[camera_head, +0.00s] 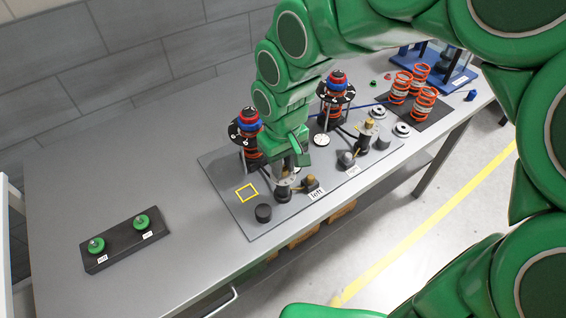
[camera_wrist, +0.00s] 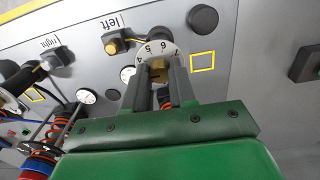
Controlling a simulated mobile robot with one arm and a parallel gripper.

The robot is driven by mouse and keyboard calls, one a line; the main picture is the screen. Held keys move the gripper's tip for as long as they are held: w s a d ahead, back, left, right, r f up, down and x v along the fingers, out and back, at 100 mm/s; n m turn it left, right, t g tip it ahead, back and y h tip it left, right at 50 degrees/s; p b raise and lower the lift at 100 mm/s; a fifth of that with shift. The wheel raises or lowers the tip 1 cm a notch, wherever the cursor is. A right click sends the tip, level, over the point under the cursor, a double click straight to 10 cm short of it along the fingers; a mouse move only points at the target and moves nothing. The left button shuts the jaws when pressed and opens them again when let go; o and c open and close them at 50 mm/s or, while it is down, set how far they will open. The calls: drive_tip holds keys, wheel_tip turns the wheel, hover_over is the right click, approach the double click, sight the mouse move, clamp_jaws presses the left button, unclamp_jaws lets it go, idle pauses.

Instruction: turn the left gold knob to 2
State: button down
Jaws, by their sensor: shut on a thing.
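The left gold knob (camera_wrist: 156,74) sits between the fingertips of my gripper (camera_wrist: 158,78) in the wrist view. It is mostly hidden by the fingers. A pale numbered dial (camera_wrist: 158,48) surrounds it, with 4, 5, 6 and 7 readable on its exposed side. The number 2 is hidden, and I cannot tell which number the knob points at. In the head view my gripper (camera_head: 287,172) reaches down onto this unit, near the "left" label (camera_head: 316,194), and covers the knob. The fingers are shut on the knob.
A similar unit with a gold knob (camera_head: 368,124) stands by the "right" label (camera_head: 352,169). Two spring towers (camera_head: 250,142) (camera_head: 336,98) stand behind. A black cap (camera_head: 263,213) and yellow square (camera_head: 246,193) lie left. The table between the plate and the green-knob panel (camera_head: 125,240) is clear.

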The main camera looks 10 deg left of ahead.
drive_tip(key=n, duration=0.5)
drive_tip(key=shift+n, duration=2.6)
drive_tip(key=c, duration=0.9)
unclamp_jaws()
drive_tip(key=shift+c, duration=0.2)
drive_tip(key=shift+r, duration=0.1)
drive_tip(key=shift+r, duration=3.8)
